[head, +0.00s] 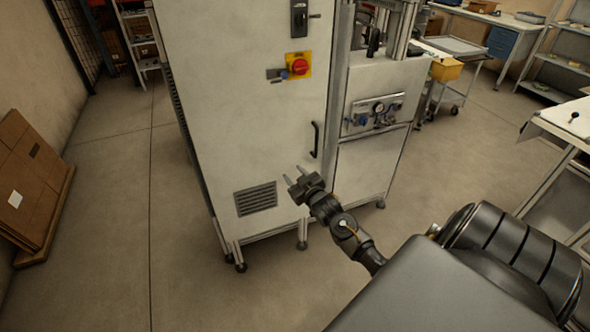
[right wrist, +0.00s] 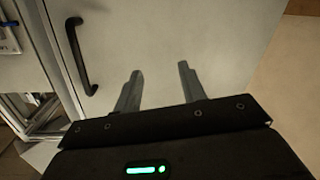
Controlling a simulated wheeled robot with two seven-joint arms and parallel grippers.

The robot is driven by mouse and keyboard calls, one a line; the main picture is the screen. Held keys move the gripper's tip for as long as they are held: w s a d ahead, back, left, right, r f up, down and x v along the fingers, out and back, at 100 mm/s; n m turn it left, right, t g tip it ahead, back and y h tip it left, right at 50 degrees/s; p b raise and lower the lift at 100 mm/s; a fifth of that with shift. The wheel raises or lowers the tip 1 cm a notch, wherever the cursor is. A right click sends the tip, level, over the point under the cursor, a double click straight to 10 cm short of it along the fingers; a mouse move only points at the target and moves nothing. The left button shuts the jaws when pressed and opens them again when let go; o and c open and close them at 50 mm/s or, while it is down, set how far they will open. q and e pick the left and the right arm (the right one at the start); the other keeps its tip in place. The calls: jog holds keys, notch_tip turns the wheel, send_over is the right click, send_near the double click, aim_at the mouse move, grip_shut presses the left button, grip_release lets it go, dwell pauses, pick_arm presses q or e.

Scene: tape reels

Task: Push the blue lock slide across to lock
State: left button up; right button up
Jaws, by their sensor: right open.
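The small blue lock slide (head: 284,74) sits on a grey plate at the lower left of the red rotary switch (head: 300,67) with its yellow backing, on the tall cabinet's door. It is too small to tell its exact position. My right gripper (head: 292,174) is in front of the same door, well below the slide and left of the door handle's lower end. Its two fingers are apart with nothing between them; they also show in the right wrist view (right wrist: 158,72) against the pale door. My left gripper is in neither view.
The tall cabinet (head: 240,140) has a black door handle (head: 315,140), a vent (head: 256,199) and a black latch (head: 299,18) higher up. A gauge panel (head: 374,114) is to its right. Flattened cardboard (head: 30,180) leans at the left. The floor left of the cabinet is clear.

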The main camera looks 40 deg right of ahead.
jog(key=shift+s+a+f, duration=0.1)
jog(key=shift+s+f, duration=0.05)
jog(key=shift+f, duration=0.55)
